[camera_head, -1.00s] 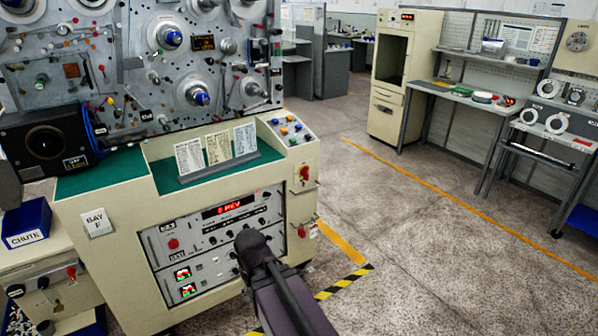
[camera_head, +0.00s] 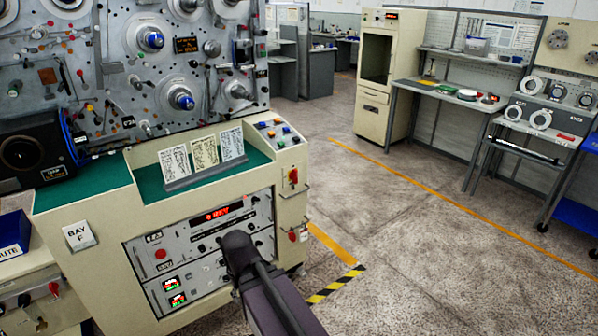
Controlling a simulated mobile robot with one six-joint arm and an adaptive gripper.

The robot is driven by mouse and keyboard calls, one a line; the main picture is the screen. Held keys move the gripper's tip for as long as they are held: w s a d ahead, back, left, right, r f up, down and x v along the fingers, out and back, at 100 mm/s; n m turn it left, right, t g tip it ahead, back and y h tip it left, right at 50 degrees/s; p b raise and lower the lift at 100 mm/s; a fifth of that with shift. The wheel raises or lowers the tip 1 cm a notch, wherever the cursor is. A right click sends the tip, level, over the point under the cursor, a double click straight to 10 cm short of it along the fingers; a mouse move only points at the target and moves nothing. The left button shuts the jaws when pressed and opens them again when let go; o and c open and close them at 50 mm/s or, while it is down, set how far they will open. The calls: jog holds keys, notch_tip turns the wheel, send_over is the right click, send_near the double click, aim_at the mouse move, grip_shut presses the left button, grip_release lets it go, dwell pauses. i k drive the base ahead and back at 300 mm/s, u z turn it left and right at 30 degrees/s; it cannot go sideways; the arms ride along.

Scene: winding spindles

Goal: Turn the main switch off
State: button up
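A red rotary handle on a yellow plate (camera_head: 293,176), which looks like the main switch, sits on the right end of the cream winding machine (camera_head: 105,215). The handle looks roughly upright; its exact setting is too small to read. A red round knob (camera_head: 293,236) sits lower on the same end. My dark arm rises from the bottom edge and ends in a black rounded joint in front of the control panel (camera_head: 160,238). It is left of and below the switch, apart from it in the picture. No gripper fingers show.
Card sheets (camera_head: 204,154) stand on the green ledge. A blue chute bin (camera_head: 12,236) is at the left. Yellow-black tape (camera_head: 335,284) marks the floor by the machine's right corner. Open floor lies to the right, before a workbench (camera_head: 450,94) and cabinet (camera_head: 372,118).

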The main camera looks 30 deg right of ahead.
aim_at(293, 176)
jog(key=i, duration=0.9)
jog(key=u, duration=0.05)
